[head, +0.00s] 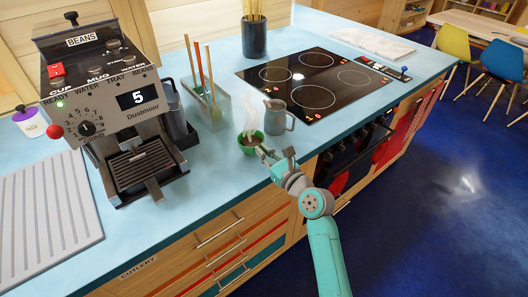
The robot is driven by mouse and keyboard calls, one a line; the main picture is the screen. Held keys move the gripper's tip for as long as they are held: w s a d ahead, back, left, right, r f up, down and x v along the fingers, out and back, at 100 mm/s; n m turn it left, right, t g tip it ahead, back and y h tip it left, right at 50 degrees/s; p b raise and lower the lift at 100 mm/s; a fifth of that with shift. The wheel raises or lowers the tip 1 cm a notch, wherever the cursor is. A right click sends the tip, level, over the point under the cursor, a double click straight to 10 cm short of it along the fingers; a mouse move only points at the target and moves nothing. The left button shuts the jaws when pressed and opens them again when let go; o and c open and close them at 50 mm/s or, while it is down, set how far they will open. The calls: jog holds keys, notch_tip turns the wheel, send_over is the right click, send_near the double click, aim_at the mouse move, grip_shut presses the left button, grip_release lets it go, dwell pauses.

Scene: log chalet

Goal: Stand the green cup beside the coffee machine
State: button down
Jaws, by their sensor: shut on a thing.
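The green cup (250,147) is upright at the counter's front part, right of the coffee machine, with dark contents and pale steam above it. My gripper (263,153) reaches in from the lower right and is shut on the cup's right side. I cannot tell whether the cup touches the counter or is held just above it. The coffee machine (125,115) stands at the left, with a dark drip tray and a display reading 5. A clear gap of blue counter lies between the machine and the cup.
A grey jug (278,117) stands close behind the cup, to its right. A utensil rack (206,104) stands behind the cup, to its left. The black cooktop (312,80) is farther right. A ribbed drainboard (45,218) lies left of the machine. The blue counter's (215,172) front edge is near.

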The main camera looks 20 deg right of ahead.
jog(key=c, duration=1.3)
grip_release()
jog(key=shift+r, duration=0.1)
jog(key=v, duration=1.2)
